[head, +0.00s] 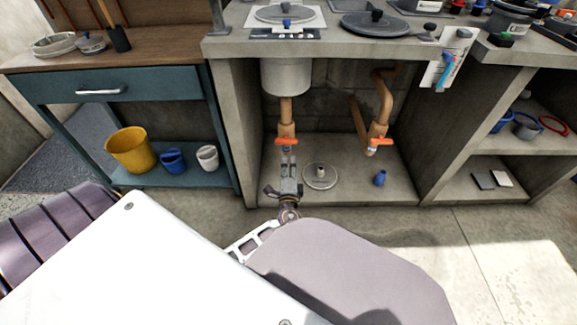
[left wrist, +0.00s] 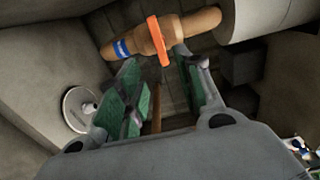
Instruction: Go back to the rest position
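My left gripper (head: 289,168) reaches into the bay under the counter, just below the left pipe's orange valve handle (head: 287,141). In the left wrist view the green-padded fingers of this gripper (left wrist: 157,65) are spread apart with nothing held between them. The orange handle (left wrist: 158,41) and the tan pipe (left wrist: 199,22) with a blue band lie just beyond the fingertips. I cannot tell whether a fingertip touches them. My right gripper is not in view.
A second tan pipe with an orange handle (head: 381,142) stands to the right. A round metal disc (head: 320,177) and a small blue object (head: 380,177) lie on the bay floor. Concrete side walls bound the bay. A yellow bucket (head: 131,150) stands at the left.

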